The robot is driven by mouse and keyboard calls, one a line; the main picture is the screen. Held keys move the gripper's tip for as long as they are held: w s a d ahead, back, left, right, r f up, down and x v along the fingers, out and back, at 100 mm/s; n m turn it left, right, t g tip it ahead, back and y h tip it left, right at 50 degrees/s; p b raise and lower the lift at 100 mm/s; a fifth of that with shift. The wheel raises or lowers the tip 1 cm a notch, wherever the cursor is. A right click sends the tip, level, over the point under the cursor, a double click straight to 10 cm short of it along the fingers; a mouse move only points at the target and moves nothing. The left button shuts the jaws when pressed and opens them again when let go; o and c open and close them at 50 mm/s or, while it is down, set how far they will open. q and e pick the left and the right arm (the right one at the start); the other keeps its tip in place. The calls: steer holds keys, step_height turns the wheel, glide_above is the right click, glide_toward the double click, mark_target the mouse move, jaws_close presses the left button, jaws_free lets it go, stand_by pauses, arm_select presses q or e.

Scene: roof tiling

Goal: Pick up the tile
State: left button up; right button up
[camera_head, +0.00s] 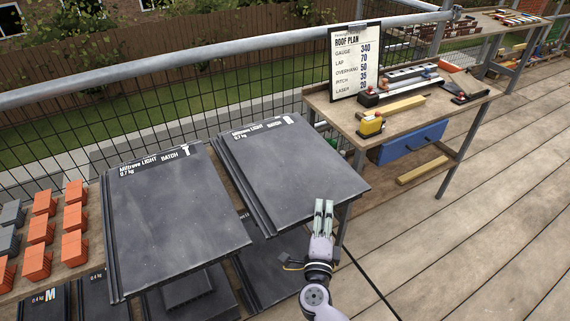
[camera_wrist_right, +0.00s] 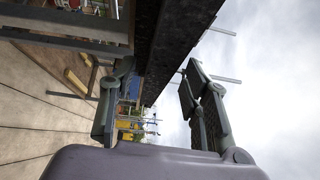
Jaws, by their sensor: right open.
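Two large dark grey tiles, labelled LIGHT BATCH, lie side by side on the rack: a left tile (camera_head: 175,220) and a right tile (camera_head: 285,175). My right gripper (camera_head: 324,206) is at the front right edge of the right tile, its fingers pointing away from me. In the right wrist view the gripper (camera_wrist_right: 157,80) is open, with a finger on each side of the line of a dark slab edge (camera_wrist_right: 178,30). I cannot tell whether the fingers touch it or how far the edge reaches between them. My left gripper is not in view.
Orange blocks (camera_head: 75,248) stand left of the tiles. More dark tiles (camera_head: 275,265) lie on a lower level. Wooden decking (camera_head: 480,230) is clear at right.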

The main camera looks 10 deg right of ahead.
mark_target(324, 200)
steer(key=b+x, duration=0.1)
steer(key=x, duration=0.3)
steer(key=shift+w+d, duration=0.1)
steer(key=shift+w, duration=0.2)
steer(key=shift+c, duration=0.2)
jaws_close()
steer(key=shift+s+f, duration=0.1)
stand_by(0.4)
